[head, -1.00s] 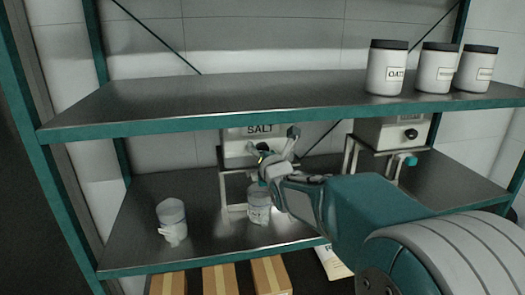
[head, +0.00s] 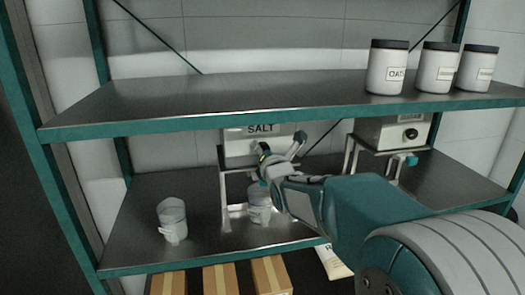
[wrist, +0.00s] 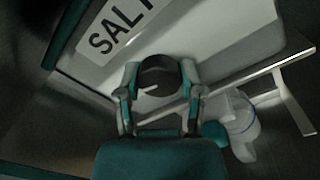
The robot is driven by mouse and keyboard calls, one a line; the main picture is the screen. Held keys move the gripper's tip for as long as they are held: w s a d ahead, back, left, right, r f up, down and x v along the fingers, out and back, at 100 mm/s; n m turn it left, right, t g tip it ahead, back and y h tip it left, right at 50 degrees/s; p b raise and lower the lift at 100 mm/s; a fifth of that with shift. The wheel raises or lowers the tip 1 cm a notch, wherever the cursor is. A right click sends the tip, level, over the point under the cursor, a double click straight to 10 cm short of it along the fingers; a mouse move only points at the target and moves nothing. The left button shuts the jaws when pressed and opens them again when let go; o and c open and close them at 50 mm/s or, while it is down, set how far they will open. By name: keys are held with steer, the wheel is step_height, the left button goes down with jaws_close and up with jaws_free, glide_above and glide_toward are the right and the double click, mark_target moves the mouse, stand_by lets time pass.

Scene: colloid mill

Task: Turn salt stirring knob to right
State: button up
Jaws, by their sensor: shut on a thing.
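The salt dispenser (head: 236,150) is a pale box on a metal stand on the lower shelf, with a SALT label that also shows in the wrist view (wrist: 115,28). Its dark round stirring knob (wrist: 159,73) has a white pointer mark and sits between the fingers in the wrist view. My gripper (wrist: 158,96) is shut on the knob, a finger on each side. In the head view my gripper (head: 281,149) is against the dispenser's front and hides most of the knob.
A clear jar (head: 259,206) stands under the salt dispenser, and another jar (head: 172,218) stands to its left. A second dispenser (head: 385,131) with a black knob is at the right. Several dark-lidded jars (head: 387,70) stand on the upper shelf (head: 240,93), above my arm.

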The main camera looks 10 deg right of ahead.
steer(key=m, duration=0.4)
steer(key=shift+m, duration=0.4)
steer(key=m, duration=0.4)
steer(key=shift+m, duration=0.4)
steer(key=m, duration=0.4)
steer(key=shift+f+m+h, duration=0.15)
steer(key=shift+m+h, duration=0.15)
steer(key=shift+m, duration=0.1)
steer(key=m, duration=0.3)
steer(key=shift+m+h, duration=0.4)
steer(key=m, duration=0.3)
steer(key=shift+f+m, duration=0.15)
steer(key=shift+m, duration=0.25)
steer(key=m, duration=0.4)
steer(key=shift+m+h, duration=0.3)
steer(key=shift+m, duration=0.1)
steer(key=m, duration=0.4)
steer(key=shift+m, duration=1.9)
